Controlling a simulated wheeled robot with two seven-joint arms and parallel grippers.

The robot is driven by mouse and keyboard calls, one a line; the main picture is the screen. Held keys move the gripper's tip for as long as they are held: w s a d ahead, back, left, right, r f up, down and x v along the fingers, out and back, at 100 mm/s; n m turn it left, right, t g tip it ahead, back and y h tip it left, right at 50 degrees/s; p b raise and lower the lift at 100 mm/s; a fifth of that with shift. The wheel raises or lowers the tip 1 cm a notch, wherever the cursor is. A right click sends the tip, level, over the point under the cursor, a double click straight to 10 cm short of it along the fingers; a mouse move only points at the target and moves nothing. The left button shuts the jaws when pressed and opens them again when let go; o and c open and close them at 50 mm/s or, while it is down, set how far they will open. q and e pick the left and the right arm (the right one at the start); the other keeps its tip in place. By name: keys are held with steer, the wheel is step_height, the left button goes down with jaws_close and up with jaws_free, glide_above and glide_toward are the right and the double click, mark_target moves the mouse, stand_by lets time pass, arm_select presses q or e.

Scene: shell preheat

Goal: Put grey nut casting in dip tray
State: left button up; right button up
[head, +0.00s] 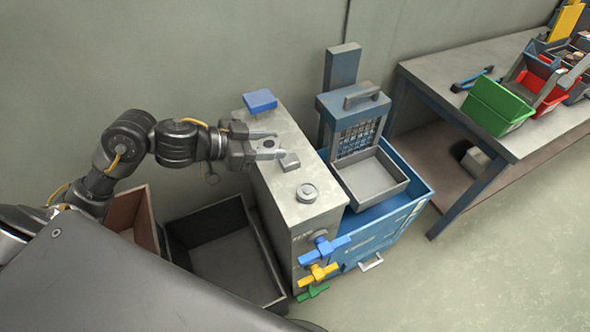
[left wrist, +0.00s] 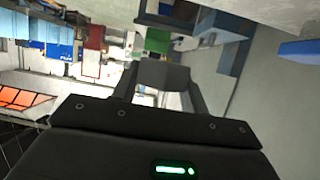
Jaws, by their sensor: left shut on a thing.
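The grey nut casting (left wrist: 163,75) is a plain grey block with angled sides, seen between the fingers in the left wrist view. In the head view a small grey block (head: 290,161) shows at the fingertips of my left gripper (head: 268,150). That gripper is shut on it, over the top of the grey cabinet; I cannot tell whether the block touches the cabinet top. A shallow grey tray (head: 401,186), which looks like the dip tray, sits on a blue unit to the right of the gripper. Its visible floor looks empty. My right gripper is out of view.
The grey cabinet (head: 275,185) carries a blue block (head: 260,100) and a round grey piece (head: 307,193). Coloured valve handles (head: 318,272) stick out of its front. A mesh guard (head: 356,138) stands behind the tray. A dark open bin (head: 190,220) is at left, a workbench (head: 425,68) with bins at right.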

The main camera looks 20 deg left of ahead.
arm_select(q)
steer(key=shift+s+a+f+t, duration=0.1)
steer(key=shift+s+f+t, duration=0.05)
steer(key=shift+f+t, duration=0.15)
steer(key=shift+r+n, duration=0.25)
steer(key=shift+n, duration=0.05)
steer(key=shift+w+a+f+y, duration=0.2)
steer(key=shift+w+y, duration=0.1)
steer(key=shift+w, duration=0.25)
steer(key=w+a+f, duration=0.2)
steer(key=w+f, duration=0.1)
steer(key=w+a+f, duration=0.2)
steer(key=w, duration=0.2)
steer(key=w+a+f+b, duration=0.1)
steer(key=w+a+f, duration=0.1)
steer(key=w+f, duration=0.1)
steer(key=shift+w+f, duration=0.25)
steer(key=shift+f, duration=0.05)
steer(key=shift+w+f, duration=0.25)
steer(key=shift+f, duration=0.05)
step_height(320, 180, down, 3)
steer(key=shift+w+a, duration=0.15)
steer(key=shift+f, duration=0.15)
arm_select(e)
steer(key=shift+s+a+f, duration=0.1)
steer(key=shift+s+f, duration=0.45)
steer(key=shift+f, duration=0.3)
